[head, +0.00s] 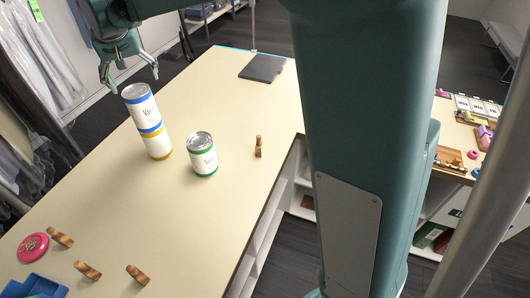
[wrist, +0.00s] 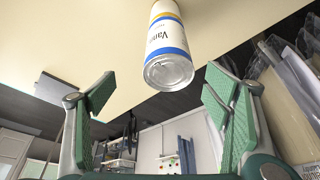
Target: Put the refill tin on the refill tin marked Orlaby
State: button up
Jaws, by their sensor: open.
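A white tin with blue bands (head: 141,105) stands upright on a white tin with a yellow band (head: 158,144), roughly aligned. A white tin with green bands (head: 202,155) stands apart on the table to their right. My gripper (head: 131,82) is open and empty just above the stack's top. In the wrist view the blue-banded tin (wrist: 168,45) shows beyond the gap between the open fingers (wrist: 157,80), apart from them. Its label begins "Van". I cannot read Orlaby on any tin.
The cream table (head: 110,195) has several wooden pegs (head: 87,270), one peg (head: 258,146) right of the green-banded tin, a pink disc (head: 33,247) and a blue tray (head: 34,288). A dark flat pad (head: 262,68) lies at the far end. Bagged garments (head: 40,70) hang along the left.

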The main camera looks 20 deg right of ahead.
jog(key=s+d+r+t, duration=0.1)
jog(key=s+d+r, duration=0.2)
jog(key=s+d, duration=1.65)
jog(key=s+d+f, duration=0.3)
jog(key=s, duration=0.5)
jog(key=s+d+f+t, duration=0.1)
jog(key=s+d+f, duration=0.3)
jog(key=s, duration=0.4)
jog(key=s+d+f, duration=0.3)
jog(key=s+f, duration=0.1)
jog(key=s, duration=0.4)
jog(key=shift+d+t, duration=0.3)
